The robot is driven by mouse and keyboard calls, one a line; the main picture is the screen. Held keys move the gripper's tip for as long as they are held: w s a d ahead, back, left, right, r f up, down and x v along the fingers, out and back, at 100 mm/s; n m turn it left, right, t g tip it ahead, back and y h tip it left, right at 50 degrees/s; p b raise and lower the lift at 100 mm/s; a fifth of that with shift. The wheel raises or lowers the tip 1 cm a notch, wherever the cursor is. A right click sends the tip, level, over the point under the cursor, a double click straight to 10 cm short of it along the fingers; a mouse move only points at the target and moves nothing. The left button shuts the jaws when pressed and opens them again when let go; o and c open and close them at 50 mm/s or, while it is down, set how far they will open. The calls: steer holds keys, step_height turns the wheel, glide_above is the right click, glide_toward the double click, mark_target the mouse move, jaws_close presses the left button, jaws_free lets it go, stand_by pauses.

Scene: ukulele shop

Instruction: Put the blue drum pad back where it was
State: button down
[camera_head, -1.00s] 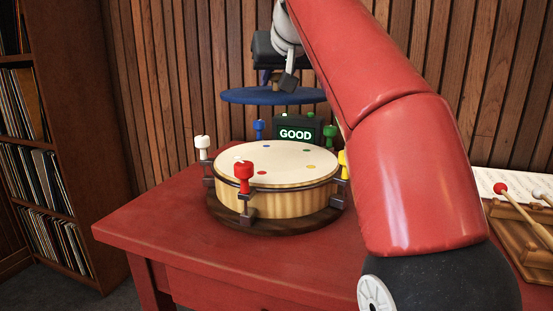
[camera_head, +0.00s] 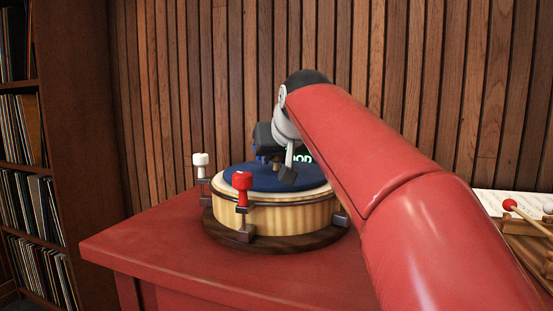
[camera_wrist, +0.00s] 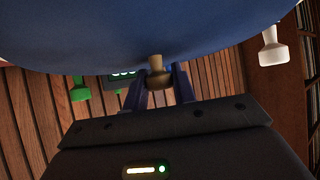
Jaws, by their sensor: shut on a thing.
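The blue drum pad (camera_head: 244,176) is a round flat disc with a small tan knob on top. In the head view it lies on or just above the drum (camera_head: 285,215); I cannot tell if it touches. The pad (camera_wrist: 160,35) fills the top of the wrist view. My gripper (camera_head: 277,163) is above the pad, shut on its knob (camera_wrist: 157,72). The drum has a pale head and wooden shell on a dark round base. Red (camera_head: 242,188) and white (camera_head: 200,163) clamps stand at its rim. My arm hides the drum's right side.
The drum stands on a red table (camera_head: 180,240). A small display (camera_head: 302,159) behind it is mostly hidden. Red-tipped mallets (camera_head: 510,205) and a wooden stand are at the right. A record shelf (camera_head: 40,150) is at the left. The table's front left is clear.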

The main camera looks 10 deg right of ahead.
steer(key=shift+f, duration=0.15)
steer(key=c, duration=1.1)
jaws_free()
steer(key=shift+c, duration=0.2)
steer(key=shift+r, duration=0.25)
steer(key=p+v, duration=0.1)
steer(key=v, duration=1.1)
steer(key=shift+p, duration=0.3)
